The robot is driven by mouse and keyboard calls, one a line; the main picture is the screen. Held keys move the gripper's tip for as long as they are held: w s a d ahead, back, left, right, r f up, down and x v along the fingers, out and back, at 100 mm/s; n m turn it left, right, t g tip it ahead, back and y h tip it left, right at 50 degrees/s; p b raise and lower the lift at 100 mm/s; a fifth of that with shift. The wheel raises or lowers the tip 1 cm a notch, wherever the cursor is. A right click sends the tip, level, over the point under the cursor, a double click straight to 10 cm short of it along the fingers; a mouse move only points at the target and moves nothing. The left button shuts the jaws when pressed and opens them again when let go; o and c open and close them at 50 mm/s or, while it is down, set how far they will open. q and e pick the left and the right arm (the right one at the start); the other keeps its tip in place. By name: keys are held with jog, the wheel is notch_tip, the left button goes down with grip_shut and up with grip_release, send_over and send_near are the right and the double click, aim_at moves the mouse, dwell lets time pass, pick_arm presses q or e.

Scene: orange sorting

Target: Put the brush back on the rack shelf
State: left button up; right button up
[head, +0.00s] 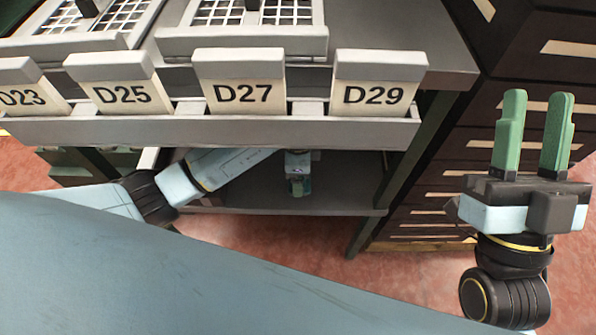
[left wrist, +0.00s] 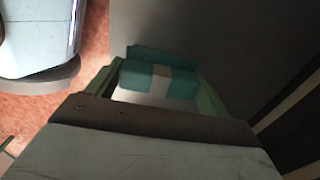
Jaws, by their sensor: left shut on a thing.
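In the left wrist view, my left gripper (left wrist: 160,90) is shut on a teal thing with a pale band (left wrist: 162,82), which I take to be the brush. It lies between the two green fingers, and its bristles cannot be made out. In the head view, my left arm reaches under the label rail, and the left gripper (head: 298,188) shows small above the dark lower shelf (head: 335,197) of the rack. I cannot tell whether the brush touches the shelf. My right gripper (head: 533,135) is open and empty, with its green fingers upright, at the right.
Above the lower shelf runs a grey rail (head: 210,132) with labels D23, D25, D27 and D29. White grid-topped trays (head: 240,45) stand on the upper level. A dark drawer cabinet (head: 435,185) stands right of the rack. Red floor (head: 270,240) shows in front.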

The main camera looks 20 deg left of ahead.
pick_arm(q)
jog(key=shift+f, duration=0.25)
pick_arm(e)
jog(key=shift+w, duration=0.1)
pick_arm(q)
jog(key=o, duration=0.9)
jog(key=shift+f, duration=0.1)
